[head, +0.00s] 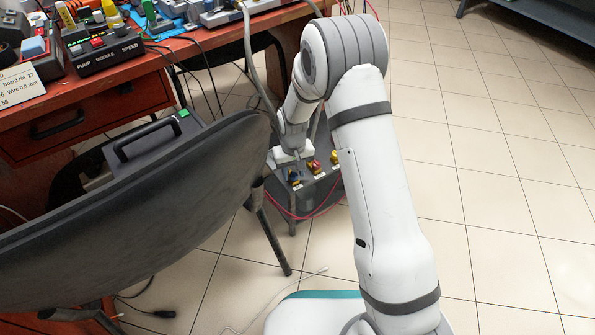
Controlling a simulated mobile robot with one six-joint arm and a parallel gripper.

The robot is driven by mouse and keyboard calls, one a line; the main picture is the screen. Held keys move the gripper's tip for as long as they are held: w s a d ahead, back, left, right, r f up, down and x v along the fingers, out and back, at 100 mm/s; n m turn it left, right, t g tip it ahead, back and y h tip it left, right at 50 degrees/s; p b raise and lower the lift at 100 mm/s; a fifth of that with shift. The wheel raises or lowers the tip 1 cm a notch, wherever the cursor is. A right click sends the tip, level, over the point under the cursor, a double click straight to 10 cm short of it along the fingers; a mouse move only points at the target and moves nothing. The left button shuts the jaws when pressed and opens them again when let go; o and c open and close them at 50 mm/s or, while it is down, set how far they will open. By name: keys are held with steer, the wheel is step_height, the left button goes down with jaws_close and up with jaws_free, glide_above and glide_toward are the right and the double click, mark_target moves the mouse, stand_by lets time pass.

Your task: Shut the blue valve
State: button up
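The blue valve (294,178) is the leftmost of three small valves on a dark manifold (310,187) low behind the chair. My gripper (297,168) points down right over the blue valve. Its fingers are small and partly blend with the valve, so I cannot tell whether they touch it or are open or shut. The angle of the blue handle is too small to read. A red valve (314,166) is beside it to the right, and a yellow valve (335,157) is further right, near my arm.
A dark chair (150,215) stands in front of the manifold on the left. A cluttered red desk (95,90) with a control box (103,50) is behind it. Red hoses (300,215) hang below the manifold. Cables lie on the floor. The tiled floor (500,150) at right is clear.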

steer(key=c, duration=0.7)
steer(key=shift+o, duration=0.6)
steer(key=shift+d, duration=0.35)
steer(key=shift+a, duration=0.15)
steer(key=shift+c, duration=0.8)
steer(key=shift+r+m+p, duration=0.15)
steer(key=shift+m+p, duration=1.05)
steer(key=shift+m, duration=0.4)
steer(key=m+p, duration=0.2)
steer(key=m, duration=0.3)
steer(key=shift+a+p, duration=0.1)
steer(key=shift+p, duration=0.2)
steer(key=m+p, duration=0.2)
steer(key=m, duration=0.3)
steer(key=shift+m, duration=0.4)
steer(key=shift+w+a+m+p, duration=0.1)
steer(key=shift+m+p, duration=0.3)
steer(key=shift+m, duration=1.5)
